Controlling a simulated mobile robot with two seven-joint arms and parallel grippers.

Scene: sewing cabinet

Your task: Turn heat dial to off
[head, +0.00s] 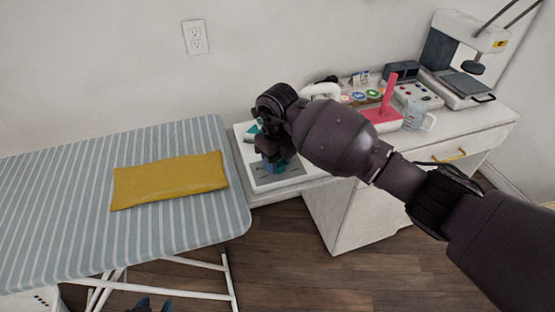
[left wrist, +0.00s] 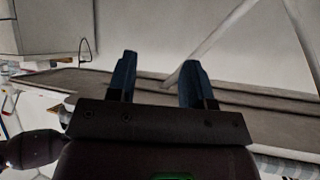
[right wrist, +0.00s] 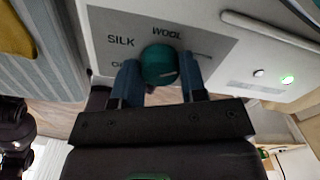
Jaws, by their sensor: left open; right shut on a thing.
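The heat dial is a round teal knob (right wrist: 160,64) on a grey panel marked SILK and WOOL; a third label beginning with O is partly hidden. The panel belongs to a white unit (head: 262,184) beside the ironing board in the head view. My right gripper (head: 272,166) reaches down over this unit and hides the dial there. In the right wrist view its blue fingers (right wrist: 158,82) are shut on the dial, one on each side. The dial's pointer direction cannot be told. My left gripper (head: 147,304) is open and empty, low at the head view's bottom edge; its fingers (left wrist: 158,78) stand apart.
A striped ironing board (head: 75,180) with a folded yellow cloth (head: 170,180) lies left of the unit. The white cabinet (head: 345,215) bears a measuring cup (head: 414,117), a red-pink object (head: 388,97) and a white machine (head: 470,45).

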